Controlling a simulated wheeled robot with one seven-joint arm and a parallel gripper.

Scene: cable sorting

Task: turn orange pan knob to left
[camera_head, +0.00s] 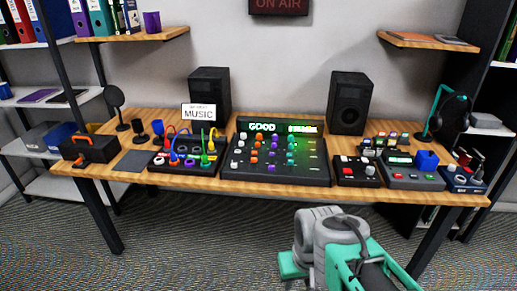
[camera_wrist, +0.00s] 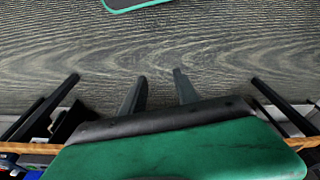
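The mixer console (camera_head: 232,171) sits at the middle of the desk with columns of small coloured knobs and a lit display at its top. Small orange knobs (camera_head: 256,157) show in its left half; which one is the pan knob and which way it points is too small to tell. In the wrist view, my gripper (camera_wrist: 160,88) shows two dark fingers apart with nothing between them. They are over the floor, away from the console. The head view shows my arm low in front of the desk, but not the fingers.
The wooden desk (camera_head: 200,181) also holds a cable box (camera_head: 180,167) on the left, two speakers (camera_head: 348,103) behind and a red-and-white button box (camera_head: 357,178) on the right. Open floor lies in front. A headphone stand (camera_head: 435,112) is at the far right.

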